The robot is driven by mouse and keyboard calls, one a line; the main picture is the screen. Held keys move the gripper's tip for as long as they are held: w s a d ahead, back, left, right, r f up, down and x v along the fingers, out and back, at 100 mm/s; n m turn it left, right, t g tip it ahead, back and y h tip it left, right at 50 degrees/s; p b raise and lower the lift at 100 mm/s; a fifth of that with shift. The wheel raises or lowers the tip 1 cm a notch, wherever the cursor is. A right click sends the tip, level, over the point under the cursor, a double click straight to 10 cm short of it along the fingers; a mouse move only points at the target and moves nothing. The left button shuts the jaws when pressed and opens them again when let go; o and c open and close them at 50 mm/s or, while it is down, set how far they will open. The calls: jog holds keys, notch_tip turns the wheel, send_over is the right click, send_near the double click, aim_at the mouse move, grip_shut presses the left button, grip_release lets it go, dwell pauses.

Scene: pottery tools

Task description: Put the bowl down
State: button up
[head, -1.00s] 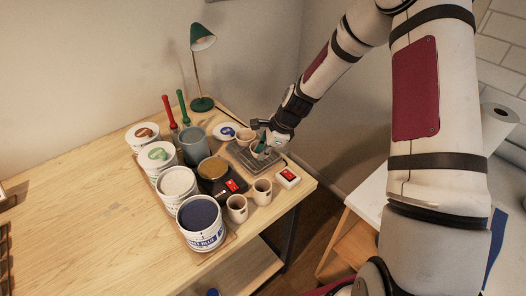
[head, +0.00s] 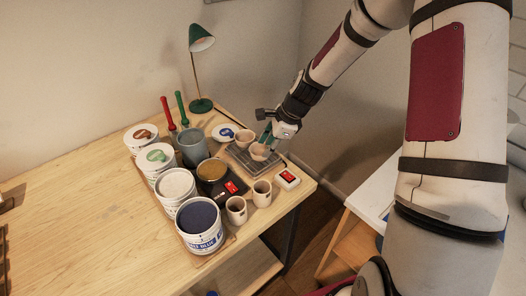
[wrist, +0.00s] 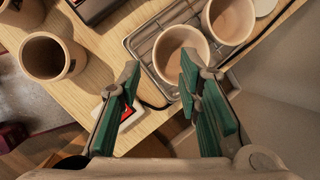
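A small beige bowl (head: 259,153) rests upright on the dark tray (head: 241,160) near the right end of the table. In the wrist view the bowl (wrist: 181,48) stands on the tray (wrist: 144,36), just beyond my fingertips. My gripper (head: 267,138) is just above and behind the bowl in the head view. Its green fingers are spread apart and empty in the wrist view (wrist: 160,76). A second, similar bowl (head: 245,137) stands on the tray beside it.
Two beige cups (head: 237,209) and a small red-and-white box (head: 287,179) are near the table's front edge. Several paint tubs (head: 201,232) stand to the left. A green lamp (head: 201,104) is at the back. Bare wood (head: 80,220) lies further left.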

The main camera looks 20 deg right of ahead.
jog(key=s+a+r+n+h, duration=0.1)
jog(key=s+r+n, duration=0.55)
jog(key=r, duration=0.45)
jog(key=s+r+n+h, duration=0.2)
jog(key=s+r+n, duration=0.4)
jog(key=r, duration=0.5)
jog(key=s+r+n+t, duration=0.1)
jog(key=s+r+n, duration=0.2)
jog(key=s, duration=0.5)
jog(key=s+r+n+t, duration=0.1)
jog(key=s+r+n, duration=0.2)
jog(key=s+n, duration=0.2)
jog(key=s, duration=0.3)
jog(key=shift+t+h, duration=0.3)
jog(key=shift+w+f+b, duration=0.35)
jog(key=shift+b, duration=0.2)
